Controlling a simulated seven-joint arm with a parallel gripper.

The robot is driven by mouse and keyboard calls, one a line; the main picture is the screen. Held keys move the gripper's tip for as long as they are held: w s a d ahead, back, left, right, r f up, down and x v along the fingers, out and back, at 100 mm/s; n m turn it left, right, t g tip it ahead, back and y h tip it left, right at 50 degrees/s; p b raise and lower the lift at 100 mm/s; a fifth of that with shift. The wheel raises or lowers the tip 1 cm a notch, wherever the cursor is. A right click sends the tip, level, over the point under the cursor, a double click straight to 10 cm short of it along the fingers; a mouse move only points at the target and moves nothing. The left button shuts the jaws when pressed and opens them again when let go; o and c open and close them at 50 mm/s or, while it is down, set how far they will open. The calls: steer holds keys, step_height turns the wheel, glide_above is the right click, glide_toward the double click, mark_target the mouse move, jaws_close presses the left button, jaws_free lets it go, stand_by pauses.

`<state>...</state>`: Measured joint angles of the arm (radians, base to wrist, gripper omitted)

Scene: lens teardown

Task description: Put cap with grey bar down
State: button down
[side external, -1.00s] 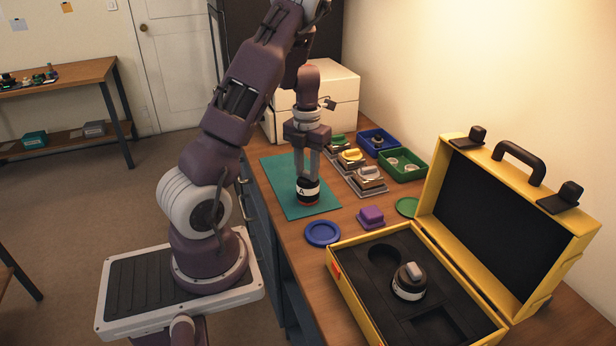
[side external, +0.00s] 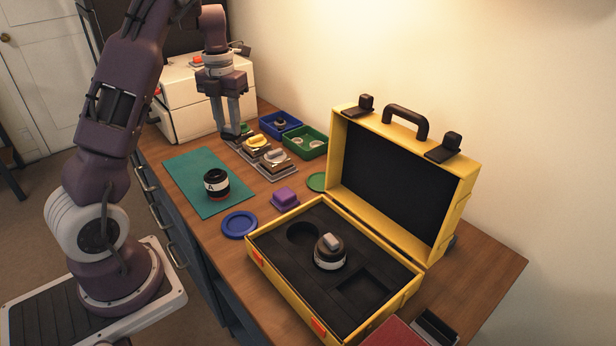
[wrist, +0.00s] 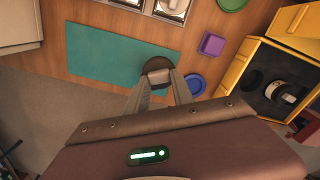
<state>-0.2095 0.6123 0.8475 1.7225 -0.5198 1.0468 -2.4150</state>
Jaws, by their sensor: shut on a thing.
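My gripper (side external: 230,128) is shut on the grey bar of a dark round cap (wrist: 157,63). In the side view the cap (side external: 237,134) shows as a dark disc below the fingertips, held in the air near the far end of the metal stands. A black lens (side external: 216,184) with a white band marked A stands upright on the teal mat (side external: 188,168), apart from my gripper. The lens does not show clearly in the wrist view, where the cap and fingers cover part of the mat (wrist: 105,55).
Metal stands with yellow (side external: 256,141) and grey (side external: 276,157) tops stand behind the mat. Blue (side external: 272,130) and green (side external: 292,150) bins sit beyond. A blue dish (side external: 239,225), purple block (side external: 285,197) and open yellow case (side external: 262,257) holding another grey-topped lens (side external: 330,251) are nearer.

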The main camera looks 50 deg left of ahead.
steer(key=w+d+f+m, duration=0.3)
steer(key=w+d, duration=0.3)
steer(key=w, duration=0.3)
steer(key=w+d+f+m, duration=0.3)
steer(key=w+d, duration=0.3)
steer(key=w, duration=0.4)
steer(key=f, duration=0.6)
steer(key=d+f, duration=0.1)
steer(key=f, duration=0.3)
steer(key=shift+f, duration=0.2)
steer(key=c, duration=1.1)
jaws_free()
